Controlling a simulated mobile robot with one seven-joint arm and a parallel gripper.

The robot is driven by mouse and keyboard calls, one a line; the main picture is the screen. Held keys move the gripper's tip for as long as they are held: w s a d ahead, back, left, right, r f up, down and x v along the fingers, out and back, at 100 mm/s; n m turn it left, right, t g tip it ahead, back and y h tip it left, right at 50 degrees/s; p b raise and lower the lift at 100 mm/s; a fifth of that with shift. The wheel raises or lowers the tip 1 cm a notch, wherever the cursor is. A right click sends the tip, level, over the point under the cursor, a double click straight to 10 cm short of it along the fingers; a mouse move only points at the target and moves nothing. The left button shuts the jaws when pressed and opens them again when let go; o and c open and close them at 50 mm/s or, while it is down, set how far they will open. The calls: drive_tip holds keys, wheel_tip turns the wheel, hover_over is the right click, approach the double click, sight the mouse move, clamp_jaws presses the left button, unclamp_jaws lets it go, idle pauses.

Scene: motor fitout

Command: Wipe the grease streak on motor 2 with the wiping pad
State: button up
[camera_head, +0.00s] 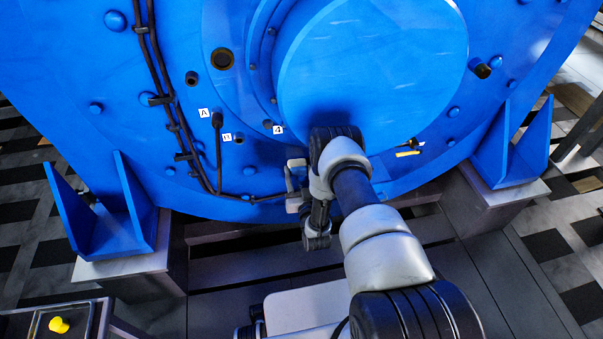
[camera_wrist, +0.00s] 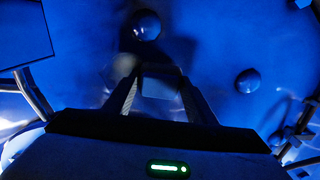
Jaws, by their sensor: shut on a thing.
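The big blue motor (camera_head: 170,60) fills the top of the head view; no motor number can be read on it. My gripper sits close to its lower face, with its fingertips hidden in that view. In the wrist view, my gripper (camera_wrist: 158,88) has its fingers on either side of a dim, flat piece, the wiping pad (camera_wrist: 159,88). The pad is close to the blue surface; I cannot tell whether it touches. A pale brownish smudge (camera_wrist: 125,65) shows beside the left fingertip. I cannot tell whether it is the grease streak.
Black cables (camera_head: 169,100) run down the motor's left face. Small tags marked A (camera_head: 204,113) and 4 (camera_head: 278,129) sit near fittings. Round bolt heads (camera_wrist: 147,25) stick out near my fingers. Blue brackets (camera_head: 520,150) flank the motor. A yellow button (camera_head: 58,325) is at lower left.

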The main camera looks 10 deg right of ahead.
drive_tip(key=shift+w+r, duration=0.2)
drive_tip(key=shift+r, duration=0.6)
drive_tip(key=d+b, duration=0.1)
drive_tip(key=d, duration=1)
drive_tip(key=shift+d+f, duration=0.15)
drive_tip(key=shift+f, duration=0.05)
drive_tip(key=shift+s+a, duration=0.2)
drive_tip(key=shift+a, duration=3.6)
drive_tip(key=shift+w+a, duration=0.1)
drive_tip(key=shift+a, duration=1.7)
